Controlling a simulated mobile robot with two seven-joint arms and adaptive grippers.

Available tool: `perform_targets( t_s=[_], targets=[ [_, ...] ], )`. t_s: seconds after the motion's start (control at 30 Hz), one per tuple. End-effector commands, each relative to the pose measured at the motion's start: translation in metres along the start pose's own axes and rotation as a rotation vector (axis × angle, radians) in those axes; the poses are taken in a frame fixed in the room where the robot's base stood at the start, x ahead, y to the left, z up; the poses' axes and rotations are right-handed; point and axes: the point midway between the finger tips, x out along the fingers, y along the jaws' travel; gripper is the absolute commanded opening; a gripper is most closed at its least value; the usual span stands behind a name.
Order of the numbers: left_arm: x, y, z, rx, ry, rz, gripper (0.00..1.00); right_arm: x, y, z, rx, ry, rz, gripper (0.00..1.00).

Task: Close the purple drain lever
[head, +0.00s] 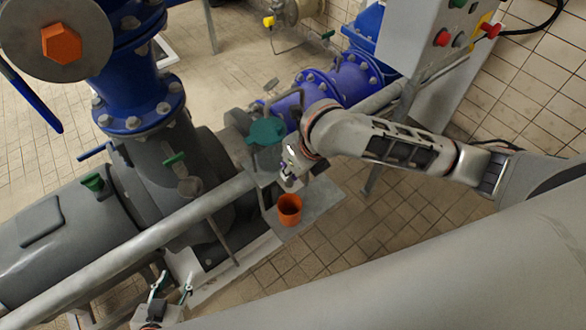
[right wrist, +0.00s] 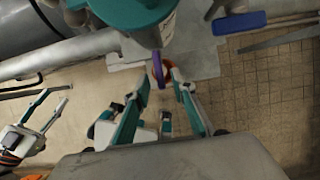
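In the right wrist view the purple drain lever (right wrist: 158,70) hangs below a teal drain body (right wrist: 130,12). My right gripper (right wrist: 158,79) is open, with its teal fingertips on either side of the lever. A gap shows on the right; on the left the gap is too small to judge contact. An orange cup (head: 289,208) stands under the drain on a metal plate. In the head view the teal body (head: 266,131) shows beside my right wrist, and the lever is hidden. My left gripper (head: 171,290) is open and empty at the bottom left.
A thick grey pipe rail (head: 135,238) runs diagonally beside the plate (head: 318,215). Grey pump housings (head: 70,220) and blue pipes (head: 125,80) fill the left. A control box (head: 440,60) with buttons stands upper right. Tiled floor below the plate is open.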

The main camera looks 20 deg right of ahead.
Motion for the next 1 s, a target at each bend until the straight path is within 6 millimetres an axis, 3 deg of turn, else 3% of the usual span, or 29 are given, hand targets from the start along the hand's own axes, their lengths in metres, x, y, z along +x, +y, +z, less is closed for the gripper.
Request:
perform_targets(
  t_s=[0.4,0.5,0.53,1.0],
  targets=[
    [-0.0012,0.0039,0.0015,-0.015,-0.005,-0.001,0.40,0.0112,-0.0004,0.0000,0.000,-0.001,-0.001,0.25],
    [-0.0012,0.0048,0.0016,-0.018,-0.005,-0.001,0.40,0.0111,-0.0004,0.0000,0.000,-0.001,-0.001,0.02],
    [-0.0013,0.0049,0.0016,-0.018,-0.005,-0.001,0.40,0.0111,-0.0004,0.0000,0.000,-0.001,-0.001,0.00],
    [-0.0016,0.0022,0.0033,-0.007,-0.007,0.000,0.40,0.0107,0.0010,0.0005,0.052,-0.002,-0.024,0.00]
  ],
)
